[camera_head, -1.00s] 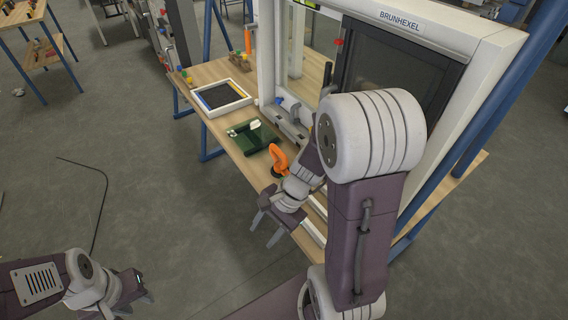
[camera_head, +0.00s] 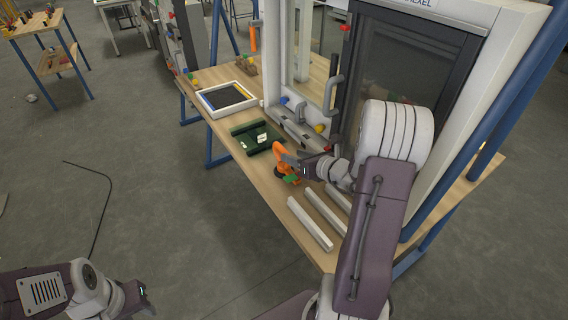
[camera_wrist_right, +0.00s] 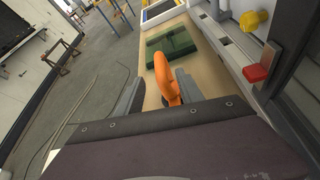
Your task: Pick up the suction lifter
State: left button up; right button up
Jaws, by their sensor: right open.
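The orange suction lifter (camera_head: 279,153) stands on the wooden workbench (camera_head: 262,180), near its front edge. My right gripper (camera_head: 290,163) is at the lifter, with its fingers pointing left in the head view. In the right wrist view the lifter's orange handle (camera_wrist_right: 166,82) rises between the two open fingers of the right gripper (camera_wrist_right: 160,95), nearer the right finger. I cannot tell whether a finger touches it. The lifter's base is mostly hidden. My left gripper (camera_head: 138,299) is low at the left, away from the bench; its fingers are too unclear to judge.
A green tray (camera_head: 254,138) lies just beyond the lifter, and a white-framed tray (camera_head: 226,98) farther back. White bars (camera_head: 310,222) lie on the bench at the near side.

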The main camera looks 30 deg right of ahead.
aim_at(287, 152)
jog(key=x, duration=0.5)
jog(key=shift+d, duration=0.1)
jog(key=shift+s, duration=0.15)
grip_shut()
dwell(1.0)
